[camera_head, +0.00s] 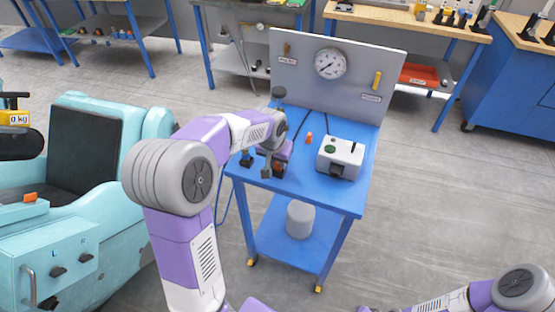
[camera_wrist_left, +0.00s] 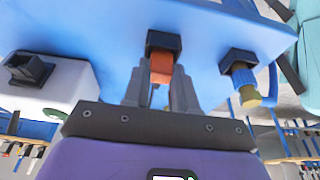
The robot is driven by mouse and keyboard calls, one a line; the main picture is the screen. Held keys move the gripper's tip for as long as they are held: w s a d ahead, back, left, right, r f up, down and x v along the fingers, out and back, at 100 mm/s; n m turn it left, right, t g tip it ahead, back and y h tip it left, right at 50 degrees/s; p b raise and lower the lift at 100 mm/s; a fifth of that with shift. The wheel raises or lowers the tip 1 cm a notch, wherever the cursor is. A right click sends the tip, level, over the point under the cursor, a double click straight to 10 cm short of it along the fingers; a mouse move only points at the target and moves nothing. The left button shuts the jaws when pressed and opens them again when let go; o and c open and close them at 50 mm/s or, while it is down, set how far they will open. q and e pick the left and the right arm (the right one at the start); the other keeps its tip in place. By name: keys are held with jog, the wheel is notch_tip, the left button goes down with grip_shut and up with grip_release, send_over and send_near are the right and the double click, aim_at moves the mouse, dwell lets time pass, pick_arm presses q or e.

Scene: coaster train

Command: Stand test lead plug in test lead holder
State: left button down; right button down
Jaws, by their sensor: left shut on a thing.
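My left gripper (camera_head: 272,172) points down over the front left part of the blue cart top. In the left wrist view the gripper (camera_wrist_left: 161,92) is shut on an orange plug, which I take as the test lead plug (camera_wrist_left: 161,68). A black block, likely the test lead holder (camera_wrist_left: 163,41), is right at the plug's end. I cannot tell whether the plug is seated in it or only lined up with it. In the head view my gripper hides the plug and this holder. My right gripper is out of view; only its arm shows at lower right.
A second black holder (camera_wrist_left: 238,58) with a blue and yellow piece is beside the held plug. A white box (camera_head: 340,157) stands right on the cart (camera_head: 345,200). A small orange piece (camera_head: 309,137) is behind. A gauge panel (camera_head: 350,90) closes the back.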

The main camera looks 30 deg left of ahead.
pick_arm(q)
jog(key=shift+f, duration=0.25)
jog(key=c, duration=0.8)
grip_release()
jog(key=p+v, duration=0.2)
jog(key=v, duration=0.5)
jog(key=shift+s+r, duration=0.15)
jog(key=shift+r, duration=0.15)
